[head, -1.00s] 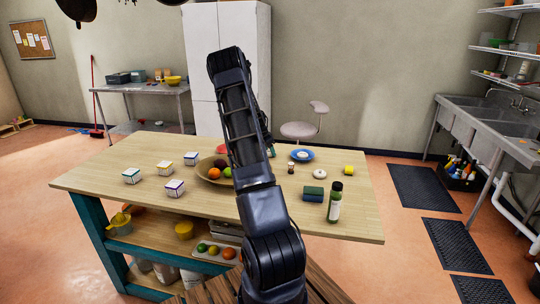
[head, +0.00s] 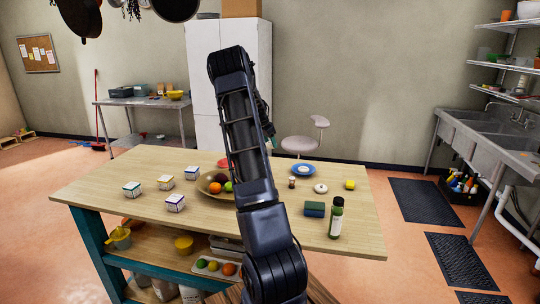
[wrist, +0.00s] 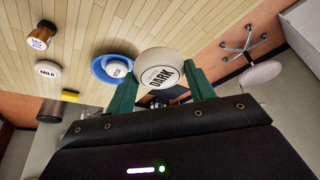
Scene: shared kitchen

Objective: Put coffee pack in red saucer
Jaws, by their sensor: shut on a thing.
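A round white coffee pack (wrist: 156,62) with a DARK label is between the two green fingers of my gripper (wrist: 161,82) in the wrist view. The gripper is shut on it. In the head view my arm hides most of the gripper and the pack. The red saucer (head: 226,163) shows only partly in the head view, at the table's far edge, behind my arm. I cannot see the red saucer in the wrist view.
A blue saucer (head: 314,170) holding a white pack, a MILD pack (head: 321,188), a small brown jar (head: 292,183) and a yellow block (head: 350,185) stand right of my arm. A fruit bowl (head: 204,187) and several boxes are left. A green bottle (head: 336,218) stands front right.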

